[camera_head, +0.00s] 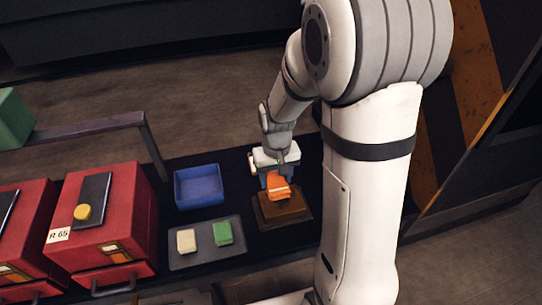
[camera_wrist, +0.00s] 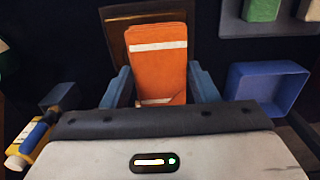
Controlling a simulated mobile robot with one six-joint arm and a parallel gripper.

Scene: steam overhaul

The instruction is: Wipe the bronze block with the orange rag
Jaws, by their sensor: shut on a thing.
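The orange rag (camera_head: 278,189) is folded into a pad with pale stripes. My gripper (camera_head: 274,181) is shut on it, and in the wrist view the rag (camera_wrist: 158,65) stands between the two blue-grey fingers (camera_wrist: 157,88). The bronze block (camera_head: 284,211) is a dark brown, flat block on the black bench top. In the wrist view the bronze block (camera_wrist: 119,38) shows behind the rag, which hides much of it. The rag is over the block's far part in the head view; I cannot tell whether they touch.
Left of the block are a blue bin (camera_head: 200,187) and a grey tray (camera_head: 207,243) with a cream block (camera_head: 186,241) and a green block (camera_head: 222,233). Red boxes (camera_head: 103,222) stand further left. A yellow-and-blue object (camera_wrist: 30,137) is at lower left in the wrist view.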

